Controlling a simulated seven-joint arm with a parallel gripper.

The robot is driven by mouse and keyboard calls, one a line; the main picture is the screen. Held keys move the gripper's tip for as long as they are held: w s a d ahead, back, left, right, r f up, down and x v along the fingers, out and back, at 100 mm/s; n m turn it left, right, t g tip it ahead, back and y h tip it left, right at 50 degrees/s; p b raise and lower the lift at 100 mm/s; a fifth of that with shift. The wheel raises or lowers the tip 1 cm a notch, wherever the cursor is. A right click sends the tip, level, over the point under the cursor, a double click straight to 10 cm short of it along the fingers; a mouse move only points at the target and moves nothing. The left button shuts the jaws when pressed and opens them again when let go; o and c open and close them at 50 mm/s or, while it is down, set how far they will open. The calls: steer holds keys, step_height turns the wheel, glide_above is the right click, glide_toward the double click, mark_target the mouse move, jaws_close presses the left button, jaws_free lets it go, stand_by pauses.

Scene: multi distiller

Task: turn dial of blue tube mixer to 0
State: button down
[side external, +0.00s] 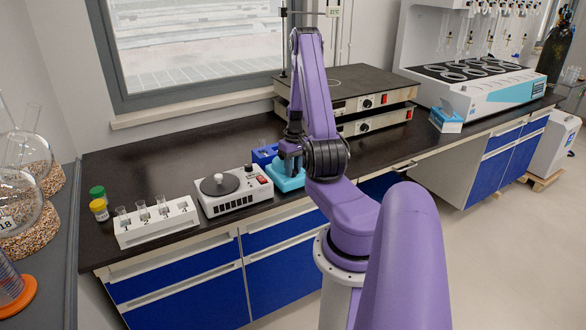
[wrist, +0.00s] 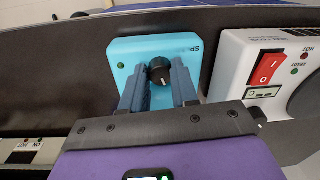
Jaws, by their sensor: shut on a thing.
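The blue tube mixer (side external: 288,182) stands near the bench's front edge, under my gripper (side external: 291,155). In the wrist view the light-blue mixer (wrist: 122,48) shows its top face, a small green light and its black dial (wrist: 160,68) with a white pointer mark. My gripper (wrist: 159,76) has one finger on each side of the dial and is shut on it. The dial's scale numbers are not readable. In the side view my gripper and arm hide the dial.
A white stirrer (side external: 232,192) with a red switch (wrist: 269,68) stands close beside the mixer. A white rack with tubes (side external: 156,223) is further left. A blue rack (side external: 264,154) stands behind the mixer. Stacked hot plates (side external: 350,85) are at the back right.

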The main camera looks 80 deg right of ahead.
steer(key=n, duration=0.5)
stand_by(0.5)
steer(key=c, duration=0.9)
jaws_free()
steer(key=shift+o, duration=0.2)
